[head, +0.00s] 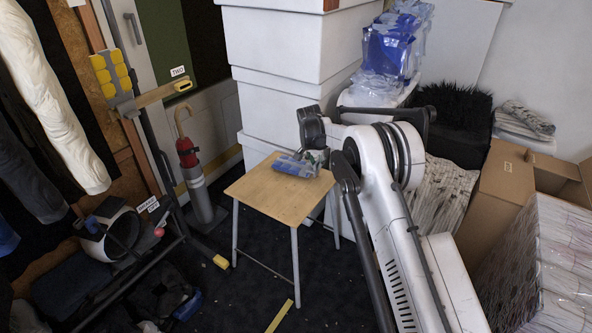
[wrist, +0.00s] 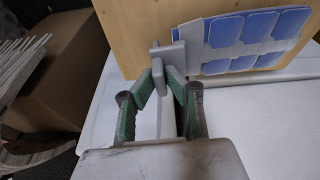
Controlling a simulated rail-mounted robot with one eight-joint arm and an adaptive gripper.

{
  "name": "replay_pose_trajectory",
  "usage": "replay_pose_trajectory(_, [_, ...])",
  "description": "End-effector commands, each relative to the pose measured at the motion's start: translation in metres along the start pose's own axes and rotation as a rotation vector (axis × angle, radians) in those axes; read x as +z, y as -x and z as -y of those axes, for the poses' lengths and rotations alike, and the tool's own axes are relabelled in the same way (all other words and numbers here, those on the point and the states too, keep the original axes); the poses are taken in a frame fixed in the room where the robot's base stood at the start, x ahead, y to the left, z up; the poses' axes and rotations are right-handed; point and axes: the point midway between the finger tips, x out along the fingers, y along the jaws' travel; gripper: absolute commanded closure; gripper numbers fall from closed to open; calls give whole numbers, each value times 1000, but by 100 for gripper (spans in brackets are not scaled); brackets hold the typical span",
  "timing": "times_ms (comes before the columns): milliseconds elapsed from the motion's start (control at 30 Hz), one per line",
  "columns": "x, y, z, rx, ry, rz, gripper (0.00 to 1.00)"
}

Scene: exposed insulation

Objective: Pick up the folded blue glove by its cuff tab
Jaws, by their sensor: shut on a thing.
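The folded blue glove (head: 294,168) is at the small wooden table's top, near its far right corner. In the wrist view it (wrist: 256,30) shows blue segments on a grey backing. A grey cuff tab (wrist: 165,57) stands out from its left side. My gripper (head: 318,157) reaches the glove from the right. In the wrist view its green-padded fingers (wrist: 165,82) are shut on the tab. I cannot tell whether the glove touches the tabletop or hangs just above it.
The wooden table (head: 266,205) has bare top in front of the glove. White stacked bins (head: 275,45) stand behind it. A red and grey cylinder (head: 190,165) stands left of it. Cardboard boxes (head: 500,195) are at the right.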

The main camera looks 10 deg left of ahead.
Motion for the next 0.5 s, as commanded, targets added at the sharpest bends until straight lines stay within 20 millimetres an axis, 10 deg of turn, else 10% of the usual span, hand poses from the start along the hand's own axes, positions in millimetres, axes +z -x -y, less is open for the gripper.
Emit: replay_pose_trajectory(500, [-10, 36, -1, 0, 0, 0, 100])
